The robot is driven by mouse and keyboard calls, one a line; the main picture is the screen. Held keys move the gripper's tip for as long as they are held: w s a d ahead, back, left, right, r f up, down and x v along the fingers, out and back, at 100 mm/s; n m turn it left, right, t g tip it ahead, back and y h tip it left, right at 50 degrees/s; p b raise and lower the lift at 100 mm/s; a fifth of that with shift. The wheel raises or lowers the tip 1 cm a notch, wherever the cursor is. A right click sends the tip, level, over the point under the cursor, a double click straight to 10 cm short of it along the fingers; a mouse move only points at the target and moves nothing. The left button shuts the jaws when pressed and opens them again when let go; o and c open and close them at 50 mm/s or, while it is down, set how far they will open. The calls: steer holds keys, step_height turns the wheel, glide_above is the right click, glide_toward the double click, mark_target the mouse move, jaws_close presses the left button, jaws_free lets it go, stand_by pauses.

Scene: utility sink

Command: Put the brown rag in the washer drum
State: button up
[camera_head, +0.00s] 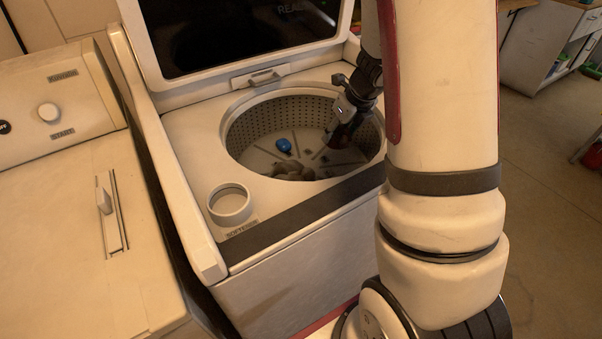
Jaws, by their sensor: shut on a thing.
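The washer (330,222) stands in the middle with its lid raised, and its round perforated drum (262,122) is open at the top. My gripper (339,138) reaches down inside the drum's right side. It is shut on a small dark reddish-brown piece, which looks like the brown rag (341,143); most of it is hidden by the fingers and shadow. A greyish-brown lump (293,170) lies at the near side of the drum floor, partly hidden by the rim; I cannot tell whether it is cloth.
A blue knob-like thing (284,145) sits on the drum floor. The raised lid (240,35) stands behind the opening. A softener cup (230,203) is at the washer's front left corner. A second machine (70,220) stands close on the left. Floor is open at right.

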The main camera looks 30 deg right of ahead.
mark_target(333, 166)
steer(key=shift+s+d+f, duration=0.1)
steer(key=shift+d+f, duration=0.15)
steer(key=shift+f, duration=0.05)
steer(key=shift+m, duration=0.3)
step_height(333, 166, down, 10)
steer(key=b, duration=0.5)
steer(key=shift+r+b, duration=0.25)
steer(key=shift+b, duration=0.15)
steer(key=shift+f, duration=0.1)
steer(key=o, duration=1.2)
steer(key=shift+c, duration=0.2)
steer(key=shift+r, duration=0.2)
